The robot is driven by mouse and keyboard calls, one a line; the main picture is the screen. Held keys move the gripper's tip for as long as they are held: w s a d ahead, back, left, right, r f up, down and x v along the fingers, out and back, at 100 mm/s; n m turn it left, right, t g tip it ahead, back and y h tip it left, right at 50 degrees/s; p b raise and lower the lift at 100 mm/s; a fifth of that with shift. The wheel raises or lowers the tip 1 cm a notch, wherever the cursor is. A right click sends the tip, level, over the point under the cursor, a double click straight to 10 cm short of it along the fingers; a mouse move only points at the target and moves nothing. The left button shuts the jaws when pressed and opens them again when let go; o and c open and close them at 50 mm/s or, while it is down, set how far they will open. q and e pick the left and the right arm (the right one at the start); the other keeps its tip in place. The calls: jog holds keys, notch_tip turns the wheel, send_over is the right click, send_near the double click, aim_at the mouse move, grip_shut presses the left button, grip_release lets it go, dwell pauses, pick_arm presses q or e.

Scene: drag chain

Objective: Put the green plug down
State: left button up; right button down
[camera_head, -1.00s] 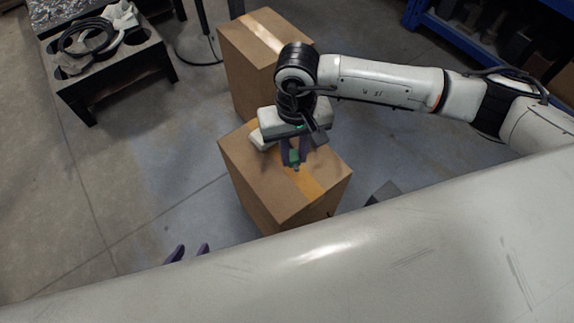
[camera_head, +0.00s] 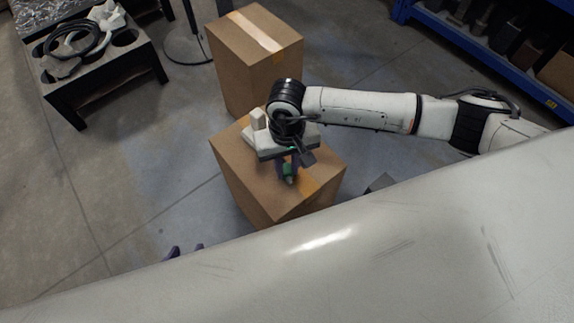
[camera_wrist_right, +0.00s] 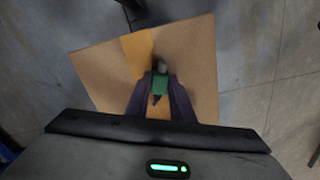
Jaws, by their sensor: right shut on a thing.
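The green plug (camera_head: 288,169) is between the fingers of my right gripper (camera_head: 286,174), over the top of the near cardboard box (camera_head: 241,178). In the right wrist view the plug (camera_wrist_right: 160,85) sits between the dark fingers of my right gripper (camera_wrist_right: 161,97), which is shut on it, with the box top (camera_wrist_right: 195,65) below. I cannot tell whether the plug touches the box. Only the purple fingertips of my left gripper (camera_head: 184,251) show at the lower left, apart from each other and empty; a large white surface in front hides the rest.
A second cardboard box (camera_head: 240,75) stands behind the near one. A black stand (camera_head: 105,80) with a coiled cable (camera_head: 75,38) is at the upper left. A blue shelf (camera_head: 485,55) is at the upper right. The floor left of the boxes is clear.

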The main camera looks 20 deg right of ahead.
aim_at(287, 170)
jog(key=c, duration=1.5)
grip_release()
jog(key=shift+c, duration=0.2)
pick_arm(q)
jog(key=shift+f, duration=0.1)
pick_arm(e)
jog(key=shift+r+p, duration=0.15)
jog(key=shift+p, duration=0.15)
pick_arm(q)
jog(key=shift+a+r+p, duration=0.1)
jog(key=shift+r+p, duration=0.35)
jog(key=shift+p, duration=0.3)
pick_arm(e)
notch_tip(287, 170, up, 12)
